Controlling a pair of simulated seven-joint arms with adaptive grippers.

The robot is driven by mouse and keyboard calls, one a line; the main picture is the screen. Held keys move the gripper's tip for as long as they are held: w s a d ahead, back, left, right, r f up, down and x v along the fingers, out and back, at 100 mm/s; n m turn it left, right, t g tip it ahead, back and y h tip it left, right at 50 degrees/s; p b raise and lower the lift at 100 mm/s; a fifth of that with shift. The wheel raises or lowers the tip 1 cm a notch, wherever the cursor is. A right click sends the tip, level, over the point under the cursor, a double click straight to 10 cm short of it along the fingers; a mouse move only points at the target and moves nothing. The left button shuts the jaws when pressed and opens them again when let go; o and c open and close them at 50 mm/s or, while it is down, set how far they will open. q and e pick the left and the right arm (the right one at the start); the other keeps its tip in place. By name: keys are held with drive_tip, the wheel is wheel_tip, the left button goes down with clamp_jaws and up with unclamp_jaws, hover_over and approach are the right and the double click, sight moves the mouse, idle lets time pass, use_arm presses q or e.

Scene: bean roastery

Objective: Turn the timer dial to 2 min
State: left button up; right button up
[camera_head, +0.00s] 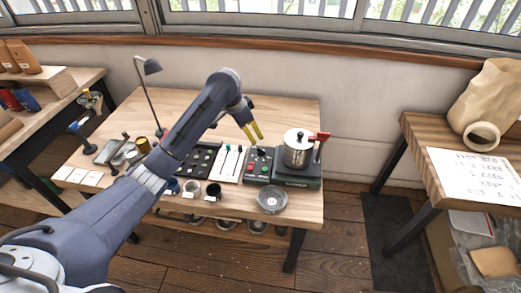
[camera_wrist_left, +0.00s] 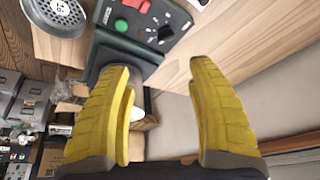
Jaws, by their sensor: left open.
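The black timer dial (camera_wrist_left: 166,33) sits on a dark control panel (camera_wrist_left: 119,43) with a green button (camera_wrist_left: 121,25) and a red button (camera_wrist_left: 144,6) beside it. Small white marks surround the dial, but I cannot read its setting. In the head view the control panel (camera_head: 259,165) is at the front of the roaster, left of the metal drum (camera_head: 297,149). My left gripper (camera_head: 253,132) is open and empty above and behind the panel. In the left wrist view its yellow fingertips (camera_wrist_left: 160,70) are apart, with the dial beyond them, untouched. My right gripper is not in view.
A red-handled lever (camera_head: 320,139) stands right of the drum. A round metal strainer (camera_head: 272,200) is in front of the panel. The table's right back corner (camera_head: 300,112) is clear.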

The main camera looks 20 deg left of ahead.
use_arm(q)
drive_tip(key=r+n, duration=0.1)
drive_tip(key=n, duration=0.3)
approach(261, 150)
drive_tip(key=shift+t+y, duration=0.3)
drive_tip(key=x, duration=1)
drive_tip(key=shift+s+d, duration=0.1)
drive_tip(key=shift+d, duration=0.05)
clamp_jaws()
